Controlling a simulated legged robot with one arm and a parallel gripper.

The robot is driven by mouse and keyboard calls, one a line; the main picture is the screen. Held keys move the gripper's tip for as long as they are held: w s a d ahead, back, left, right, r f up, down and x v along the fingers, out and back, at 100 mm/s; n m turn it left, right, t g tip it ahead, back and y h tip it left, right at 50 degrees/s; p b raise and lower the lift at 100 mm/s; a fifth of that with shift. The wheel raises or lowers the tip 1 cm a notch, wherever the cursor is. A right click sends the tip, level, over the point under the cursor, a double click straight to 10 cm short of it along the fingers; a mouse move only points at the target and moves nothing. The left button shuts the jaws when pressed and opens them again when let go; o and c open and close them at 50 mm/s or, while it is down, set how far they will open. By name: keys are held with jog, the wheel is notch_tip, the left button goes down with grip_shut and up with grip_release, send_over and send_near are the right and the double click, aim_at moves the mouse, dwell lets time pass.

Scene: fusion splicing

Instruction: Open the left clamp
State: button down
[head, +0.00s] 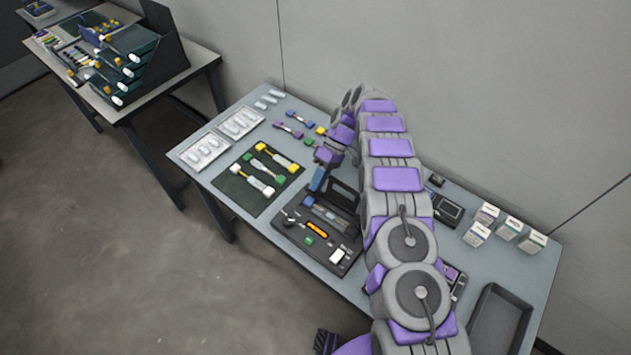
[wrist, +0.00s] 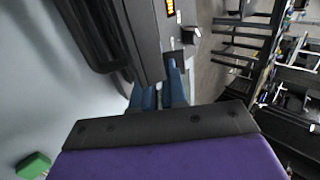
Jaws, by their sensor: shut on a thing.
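The fusion splicer (head: 345,262) is a dark box on the grey-blue table, with an orange display and a raised dark lid at its back. It also shows at the top of the wrist view (wrist: 143,35). My gripper (head: 317,181) reaches down to the splicer's back left corner, where the left clamp lies. In the wrist view the blue fingers of my gripper (wrist: 172,80) are close together against the splicer's edge. They are shut on a small part there, apparently the left clamp, which the fingers mostly hide. How far the clamp is open cannot be told.
A dark mat (head: 232,187) with several connector cables lies left of the splicer. White trays (head: 203,150) are at the far left. Small white boxes (head: 509,228) and an empty black tray (head: 500,318) are at the right. My arm covers the table's middle.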

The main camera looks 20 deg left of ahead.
jog(key=shift+w+d, duration=0.15)
jog(key=shift+w, duration=0.1)
dwell(0.5)
jog(key=c, duration=1.2)
grip_release()
jog(key=shift+g, duration=0.3)
jog(key=shift+o, duration=0.2)
